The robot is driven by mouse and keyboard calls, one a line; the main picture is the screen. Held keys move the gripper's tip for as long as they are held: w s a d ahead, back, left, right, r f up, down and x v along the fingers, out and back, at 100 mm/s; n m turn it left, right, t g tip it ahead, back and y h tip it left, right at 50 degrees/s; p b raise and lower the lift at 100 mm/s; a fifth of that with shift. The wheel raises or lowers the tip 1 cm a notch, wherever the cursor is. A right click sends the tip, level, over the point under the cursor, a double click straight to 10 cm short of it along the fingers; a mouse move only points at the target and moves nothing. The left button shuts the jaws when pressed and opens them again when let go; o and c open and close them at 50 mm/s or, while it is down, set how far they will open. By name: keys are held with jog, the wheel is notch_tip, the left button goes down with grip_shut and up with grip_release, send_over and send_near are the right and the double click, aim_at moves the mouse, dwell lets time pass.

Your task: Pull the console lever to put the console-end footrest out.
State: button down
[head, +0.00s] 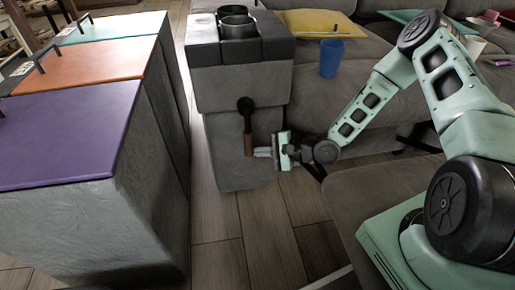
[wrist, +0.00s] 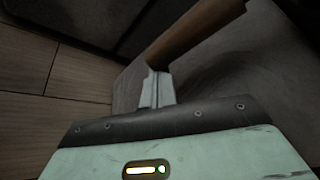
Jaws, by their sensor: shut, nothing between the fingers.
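The console lever (head: 247,128) is on the front of the grey console (head: 240,85). It has a black round pivot and a brown handle hanging down almost straight. My gripper (head: 262,152) is shut and empty, just right of the handle's lower end. In the wrist view the brown handle (wrist: 200,30) slants above the closed fingertips (wrist: 157,90). They look very close to it; I cannot tell whether they touch. A grey padded panel (head: 365,190) lies under my arm; I cannot tell whether it is a footrest.
A cabinet with purple (head: 70,135), orange (head: 85,70) and teal (head: 115,27) lids stands at the left. Wood floor (head: 215,215) is clear before the console.

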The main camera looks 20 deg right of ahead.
jog(key=s+a+r+m+g+p, duration=0.1)
jog(key=s+r+m+g+p, duration=0.2)
jog(key=s+p, duration=0.4)
jog(key=shift+s+a+m+p, duration=0.35)
jog(key=shift+m+p, duration=0.15)
jog(key=shift+p, duration=0.55)
